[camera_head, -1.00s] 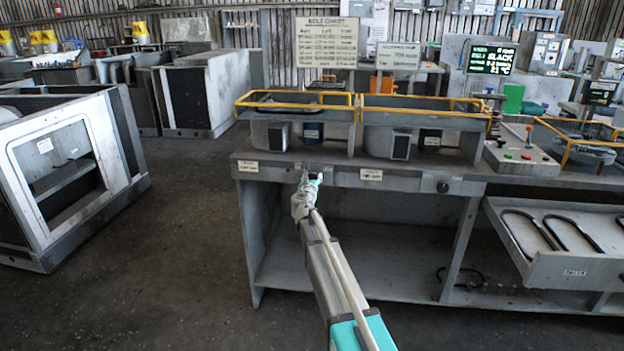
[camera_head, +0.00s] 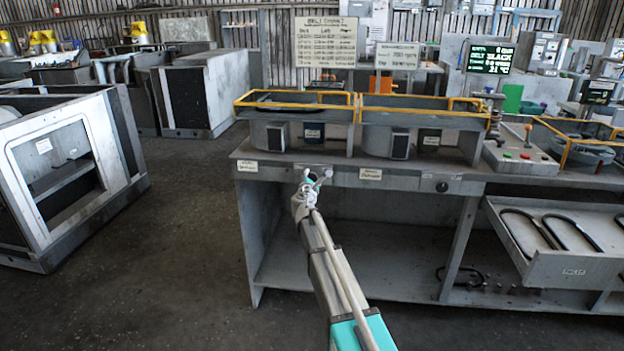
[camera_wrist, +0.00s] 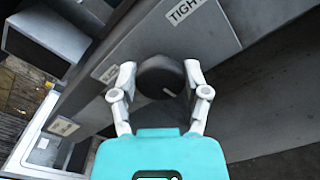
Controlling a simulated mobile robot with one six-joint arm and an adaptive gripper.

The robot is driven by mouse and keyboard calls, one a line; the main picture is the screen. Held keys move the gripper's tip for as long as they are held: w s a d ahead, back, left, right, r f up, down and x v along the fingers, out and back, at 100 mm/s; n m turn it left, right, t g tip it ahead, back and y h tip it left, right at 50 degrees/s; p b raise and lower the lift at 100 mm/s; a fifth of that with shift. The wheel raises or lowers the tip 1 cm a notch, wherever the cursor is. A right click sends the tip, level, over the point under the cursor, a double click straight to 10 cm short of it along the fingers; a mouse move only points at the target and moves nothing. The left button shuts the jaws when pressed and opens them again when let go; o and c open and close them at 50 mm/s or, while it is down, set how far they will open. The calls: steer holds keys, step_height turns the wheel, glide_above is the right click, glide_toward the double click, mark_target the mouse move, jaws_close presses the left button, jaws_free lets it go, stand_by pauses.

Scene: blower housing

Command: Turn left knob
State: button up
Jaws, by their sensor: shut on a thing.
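The left knob (camera_wrist: 160,74) is round and black with a short pale mark on its face. It sits on the grey front panel of the workbench (camera_head: 262,216). My gripper (camera_wrist: 160,68) has one finger on each side of the knob and is shut on it. The right knob (camera_head: 442,187) is dark and stands free on the same panel, further right.
White labels (camera_head: 370,174) are on the panel beside the knobs. Yellow rails (camera_head: 420,110) run above the bench. A pull-out tray (camera_head: 560,268) with black belts juts out at the right. The floor left of the bench is clear.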

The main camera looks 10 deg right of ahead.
steer(key=shift+m, duration=0.6)
steer(key=o, duration=1.1)
steer(key=shift+o, duration=0.2)
steer(key=v, duration=1.2)
